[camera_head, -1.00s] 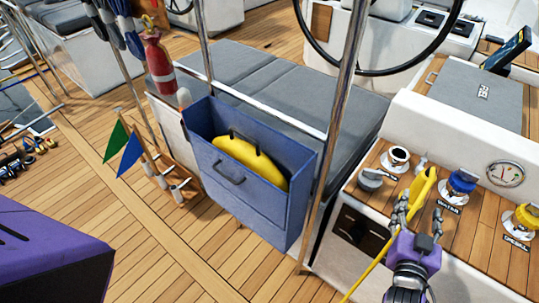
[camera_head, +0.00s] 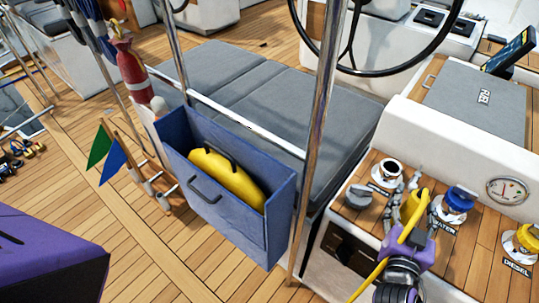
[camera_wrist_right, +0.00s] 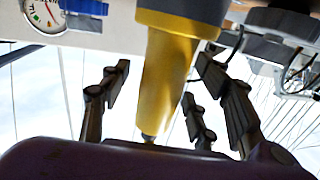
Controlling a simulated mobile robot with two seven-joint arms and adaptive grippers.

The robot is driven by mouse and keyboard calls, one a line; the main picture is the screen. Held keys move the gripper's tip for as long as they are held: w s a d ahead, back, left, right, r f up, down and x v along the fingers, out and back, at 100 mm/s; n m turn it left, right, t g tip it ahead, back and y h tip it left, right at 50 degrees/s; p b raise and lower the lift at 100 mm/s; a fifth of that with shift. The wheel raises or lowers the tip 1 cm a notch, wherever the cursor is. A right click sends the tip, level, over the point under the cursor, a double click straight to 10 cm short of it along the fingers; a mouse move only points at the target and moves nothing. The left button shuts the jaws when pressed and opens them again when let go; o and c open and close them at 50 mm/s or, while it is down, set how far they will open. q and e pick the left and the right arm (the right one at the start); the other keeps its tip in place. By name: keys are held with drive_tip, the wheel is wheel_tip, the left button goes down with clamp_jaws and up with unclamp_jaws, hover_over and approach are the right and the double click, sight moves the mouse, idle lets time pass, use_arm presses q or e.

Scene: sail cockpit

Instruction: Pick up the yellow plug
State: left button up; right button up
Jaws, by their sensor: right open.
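The yellow plug (camera_head: 411,205) stands on the wooden counter at the right in the head view, with a yellow cable (camera_head: 370,281) arching from it and running down. My right gripper (camera_head: 404,197) is at the plug, partly covering it. In the right wrist view the plug (camera_wrist_right: 167,75) lies between the spread fingers of the open right gripper (camera_wrist_right: 160,82). Gaps show on both sides of it, and the jaws are not closed on it. My left gripper is not in view.
On the counter (camera_head: 485,243) are a blue-capped fitting (camera_head: 457,202) labelled water, a yellow-capped diesel fitting (camera_head: 524,241), an open white fitting (camera_head: 387,172) and a grey knob (camera_head: 358,196). A metal pole (camera_head: 318,130) and a blue bin (camera_head: 226,222) stand to the left.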

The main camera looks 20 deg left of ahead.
drive_tip(key=shift+w, duration=0.1)
drive_tip(key=shift+r, duration=0.1)
drive_tip(key=shift+s+a+r, duration=0.1)
drive_tip(key=shift+s, duration=0.3)
drive_tip(key=shift+c, duration=0.3)
drive_tip(key=c, duration=0.5)
clamp_jaws()
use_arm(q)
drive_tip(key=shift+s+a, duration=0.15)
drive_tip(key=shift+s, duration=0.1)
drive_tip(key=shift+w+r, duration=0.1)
use_arm(e)
drive_tip(key=shift+w+r, duration=0.1)
drive_tip(key=shift+r, duration=0.05)
